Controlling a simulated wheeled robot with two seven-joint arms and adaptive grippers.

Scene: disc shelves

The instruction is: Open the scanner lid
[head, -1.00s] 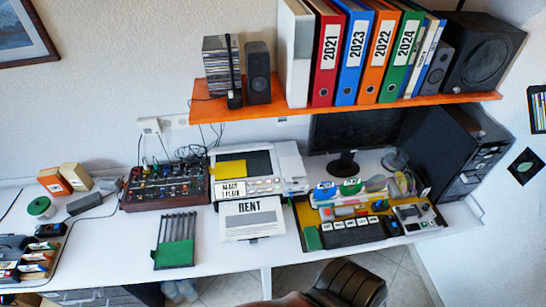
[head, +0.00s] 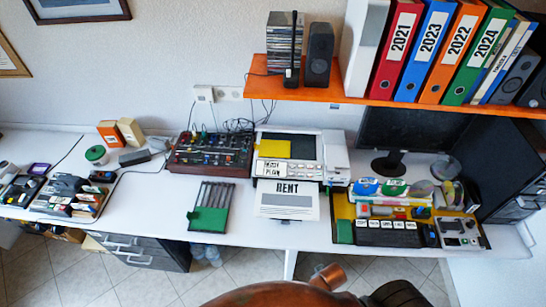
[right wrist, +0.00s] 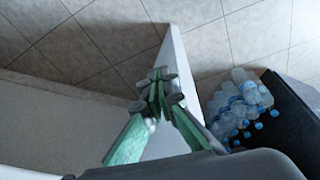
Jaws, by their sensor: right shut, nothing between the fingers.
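The scanner (head: 287,168) is a white and grey desktop machine at the back middle of the desk in the head view. Its upper face shows a dark panel with a yellow note (head: 274,148) on the left part. A small printed label and a row of buttons sit along its front. A sheet reading "RENT" (head: 288,205) lies on its front tray. I cannot tell clearly whether the lid lies fully flat. My right gripper (right wrist: 158,86) shows in the right wrist view, its green fingers shut and empty, with floor tiles behind. My left gripper is out of view.
An orange shelf (head: 335,95) with binders overhangs the back of the desk. A mixer (head: 211,153) stands left of the scanner, a green-ended rack (head: 208,218) in front of it. Water bottles (right wrist: 240,103) lie beside a dark cabinet.

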